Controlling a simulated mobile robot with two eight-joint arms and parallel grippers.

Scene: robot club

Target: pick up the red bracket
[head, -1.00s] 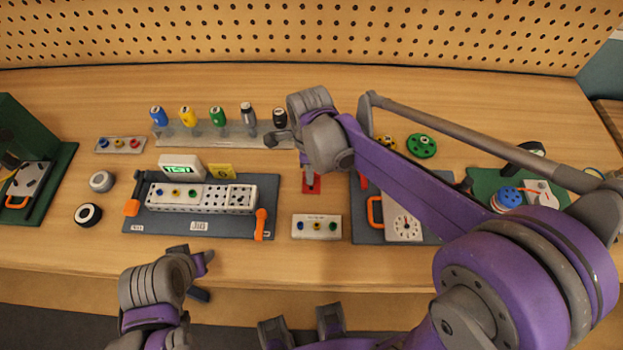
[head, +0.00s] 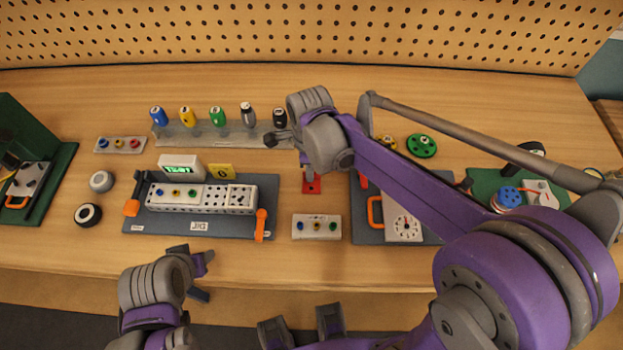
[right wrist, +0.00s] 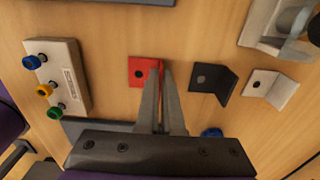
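The red bracket (head: 312,187) lies on the wooden bench, just right of the grey jig board, with its flat foot and hole showing. It also shows in the right wrist view (right wrist: 141,70). My right gripper (right wrist: 161,70) reaches down at the bracket's right side. Its two fingers are close together, with a thin strip of red between their tips, and look shut on the bracket's upright part. In the head view my right wrist hides the fingers.
A dark bracket (right wrist: 210,82) and a light grey bracket (right wrist: 270,88) stand close to the right gripper. A white block with coloured knobs (head: 317,227) is in front of the red bracket. The jig board (head: 150,228) lies left; a gauge board (head: 366,233) lies right.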

